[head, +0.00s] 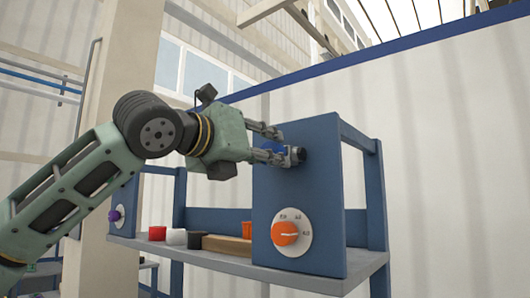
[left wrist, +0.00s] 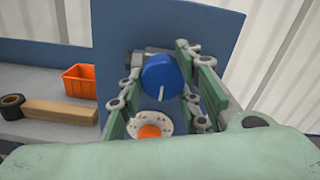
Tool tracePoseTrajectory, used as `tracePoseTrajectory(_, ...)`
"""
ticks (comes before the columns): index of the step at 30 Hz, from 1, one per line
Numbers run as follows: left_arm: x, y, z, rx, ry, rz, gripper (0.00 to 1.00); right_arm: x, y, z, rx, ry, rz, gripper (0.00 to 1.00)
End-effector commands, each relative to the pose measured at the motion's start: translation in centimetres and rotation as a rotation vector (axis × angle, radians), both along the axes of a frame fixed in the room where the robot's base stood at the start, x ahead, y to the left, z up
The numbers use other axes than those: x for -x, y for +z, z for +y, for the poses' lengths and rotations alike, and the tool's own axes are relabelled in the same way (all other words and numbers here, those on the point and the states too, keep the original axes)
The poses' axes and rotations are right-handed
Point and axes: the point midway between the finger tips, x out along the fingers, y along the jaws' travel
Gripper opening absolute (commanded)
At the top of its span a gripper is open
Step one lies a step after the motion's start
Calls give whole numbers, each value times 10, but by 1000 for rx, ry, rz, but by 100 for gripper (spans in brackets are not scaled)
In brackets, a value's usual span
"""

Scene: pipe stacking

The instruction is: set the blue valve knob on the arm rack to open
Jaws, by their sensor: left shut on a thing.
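The blue valve knob (head: 272,146) is on the upper part of the dark blue upright panel (head: 325,200) of the rack. In the left wrist view the knob (left wrist: 158,74) is a round blue disc with a white mark pointing down. My left gripper (head: 284,143) reaches in from the left, with one finger on each side of the knob, and is shut on it. The fingers also frame the knob in the left wrist view (left wrist: 161,78). The fingers partly hide the knob in the head view. My right gripper is not in view.
Below the knob an orange dial (head: 285,233) sits on a white numbered plate. A purple knob (head: 115,214) is on a panel at the far left. The shelf holds a red item (head: 157,233), a wooden block (left wrist: 60,111) and an orange bin (left wrist: 79,81).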

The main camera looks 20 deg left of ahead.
Motion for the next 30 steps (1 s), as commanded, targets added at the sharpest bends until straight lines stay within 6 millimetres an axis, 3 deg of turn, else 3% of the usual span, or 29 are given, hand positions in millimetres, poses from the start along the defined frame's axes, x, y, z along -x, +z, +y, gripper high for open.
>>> tracePoseTrajectory(11, -2, -1, 1, 191, 2, 75, 5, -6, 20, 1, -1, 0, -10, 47)
tracePoseTrajectory(30, -1, -7, -2, 758, 4, 283, 5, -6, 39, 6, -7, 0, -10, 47)
